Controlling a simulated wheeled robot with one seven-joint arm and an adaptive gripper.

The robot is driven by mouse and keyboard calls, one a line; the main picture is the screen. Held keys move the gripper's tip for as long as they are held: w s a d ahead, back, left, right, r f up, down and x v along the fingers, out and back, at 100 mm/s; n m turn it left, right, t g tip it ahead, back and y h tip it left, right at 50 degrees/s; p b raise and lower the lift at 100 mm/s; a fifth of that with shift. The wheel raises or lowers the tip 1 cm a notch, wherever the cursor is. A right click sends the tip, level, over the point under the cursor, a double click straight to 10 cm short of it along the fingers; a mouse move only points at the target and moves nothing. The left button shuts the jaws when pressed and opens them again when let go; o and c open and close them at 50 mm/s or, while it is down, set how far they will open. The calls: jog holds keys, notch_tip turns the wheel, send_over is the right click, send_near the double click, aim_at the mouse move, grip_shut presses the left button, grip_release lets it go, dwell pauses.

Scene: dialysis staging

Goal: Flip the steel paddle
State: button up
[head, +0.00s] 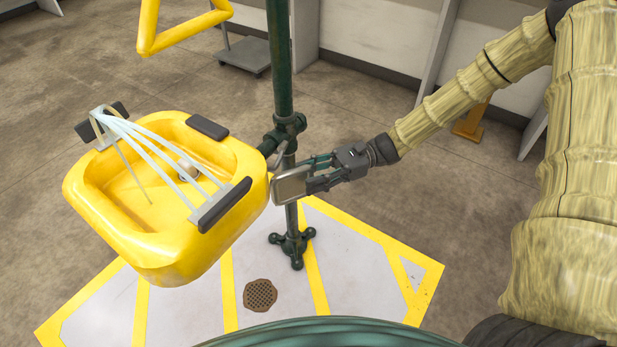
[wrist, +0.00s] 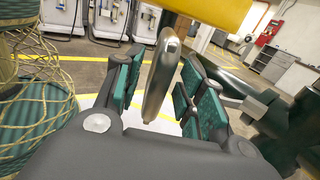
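The steel paddle (head: 290,187) is a flat, rounded metal plate at the right side of the yellow eyewash bowl, in front of the green pole. In the wrist view the paddle (wrist: 161,80) shows nearly edge-on and upright, below the yellow bowl (wrist: 215,10). My gripper (head: 315,174) reaches in from the right in the head view, at the paddle's right edge. In the wrist view my gripper (wrist: 163,95) is open, with its green-padded fingers on either side of the paddle. I cannot tell whether either finger touches it.
The yellow bowl (head: 165,262) holds pale water streams between dark nozzle bars. The green pole (head: 281,70) stands close behind the paddle. A yellow triangular handle (head: 185,31) hangs above.

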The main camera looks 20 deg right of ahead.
jog(key=shift+s+a, duration=0.1)
jog(key=shift+a, duration=0.2)
jog(key=shift+c, duration=0.4)
grip_shut()
